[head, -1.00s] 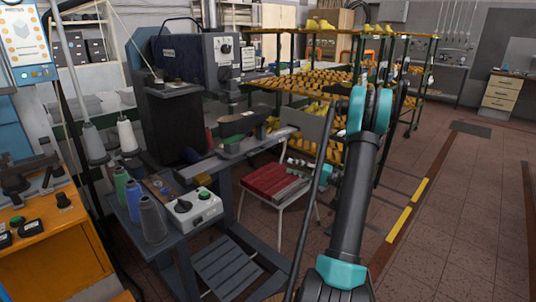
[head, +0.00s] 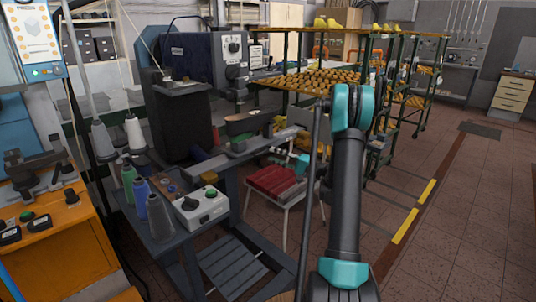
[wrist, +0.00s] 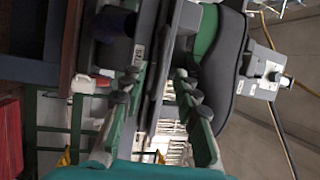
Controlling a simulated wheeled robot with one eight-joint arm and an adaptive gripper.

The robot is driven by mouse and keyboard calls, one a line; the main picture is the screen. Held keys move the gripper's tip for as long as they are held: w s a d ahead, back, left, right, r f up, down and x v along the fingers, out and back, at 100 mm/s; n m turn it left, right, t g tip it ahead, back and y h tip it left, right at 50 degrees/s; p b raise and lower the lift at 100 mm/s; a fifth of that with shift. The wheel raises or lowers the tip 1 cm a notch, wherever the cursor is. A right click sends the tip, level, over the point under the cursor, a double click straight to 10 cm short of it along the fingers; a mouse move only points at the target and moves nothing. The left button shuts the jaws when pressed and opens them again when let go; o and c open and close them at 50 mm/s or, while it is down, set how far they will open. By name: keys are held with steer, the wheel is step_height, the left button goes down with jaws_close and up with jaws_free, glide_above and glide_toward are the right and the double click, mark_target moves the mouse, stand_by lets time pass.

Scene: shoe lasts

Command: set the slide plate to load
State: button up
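The sewing machine (head: 190,55) stands at the left of centre in the head view. A grey slide plate (head: 276,138) sticks out to the right from its work table, beside a dark shoe form on a green base (head: 240,142). My gripper (head: 296,160) is just below the plate's right end, partly hidden by my arm. In the wrist view, turned on its side, my gripper (wrist: 158,88) is open, with its two green fingers apart. A grey bar with a small label (wrist: 138,55) runs between or behind them; contact cannot be told. The green base (wrist: 206,35) shows at upper right.
A red-seated stool (head: 272,181) stands just below my gripper. A control box (head: 202,208) and thread cones (head: 159,218) are at front left. Racks of yellow lasts (head: 330,80) stand behind. The floor at right is clear.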

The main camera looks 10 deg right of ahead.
mark_target(254, 147)
steer(key=shift+x, duration=1.85)
steer(key=shift+c, duration=0.5)
jaws_close()
